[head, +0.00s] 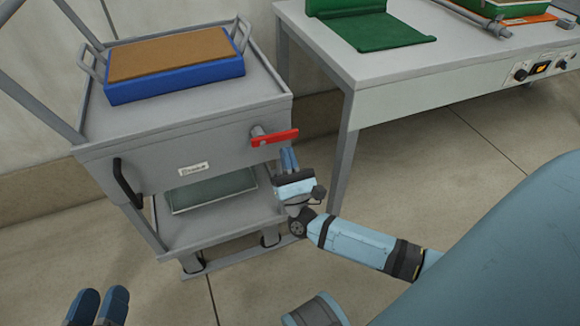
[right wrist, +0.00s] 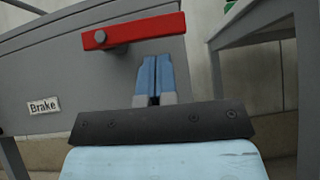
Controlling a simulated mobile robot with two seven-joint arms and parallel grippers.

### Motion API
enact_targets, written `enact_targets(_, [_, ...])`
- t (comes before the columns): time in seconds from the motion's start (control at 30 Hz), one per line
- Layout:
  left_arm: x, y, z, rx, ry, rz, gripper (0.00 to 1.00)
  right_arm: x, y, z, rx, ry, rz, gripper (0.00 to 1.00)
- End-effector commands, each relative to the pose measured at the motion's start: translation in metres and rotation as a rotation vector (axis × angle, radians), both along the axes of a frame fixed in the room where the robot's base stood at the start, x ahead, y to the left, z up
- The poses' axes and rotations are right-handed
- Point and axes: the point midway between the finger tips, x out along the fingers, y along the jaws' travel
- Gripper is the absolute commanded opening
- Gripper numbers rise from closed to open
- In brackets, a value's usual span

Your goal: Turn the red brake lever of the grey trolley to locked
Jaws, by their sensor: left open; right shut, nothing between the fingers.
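The grey trolley (head: 190,145) stands at the left in the head view. Its red brake lever (head: 274,138) is on the front panel and points right from its pivot, roughly horizontal. The lever also shows in the right wrist view (right wrist: 140,30), tilted slightly up to the right. My right gripper (head: 289,153) is shut and empty, its fingertips (right wrist: 154,59) just below the lever's middle and outer part. I cannot tell whether they touch it. My left gripper (head: 98,300) is open and empty at the bottom left, away from the trolley.
A "Brake" label (head: 193,169) is left of the lever. A black handle (head: 126,184) is on the trolley's front. A blue tray (head: 175,87) lies on top. A grey table (head: 440,90) with green items stands close on the right. Floor in front is clear.

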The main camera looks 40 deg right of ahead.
Motion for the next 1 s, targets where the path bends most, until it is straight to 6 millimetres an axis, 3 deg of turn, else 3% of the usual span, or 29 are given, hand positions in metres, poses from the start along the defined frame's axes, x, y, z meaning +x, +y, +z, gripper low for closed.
enact_targets(0.2, [-0.001,0.0,-0.003,0.005,0.009,-0.003,0.43,0.0,-0.001,0.015,-0.001,-0.001,-0.001,0.0])
enact_targets(0.53, [-0.001,0.0,-0.003,0.006,0.011,-0.004,0.43,0.0,-0.001,0.017,-0.003,0.001,-0.001,0.0])
enact_targets(0.73, [0.001,0.001,0.015,-0.02,-0.033,0.011,0.43,-0.001,-0.004,0.031,-0.082,0.019,-0.001,0.0])
enact_targets(1.0, [0.001,0.0,0.01,-0.019,-0.026,0.011,0.43,-0.001,-0.004,0.031,-0.081,0.012,-0.002,0.0])
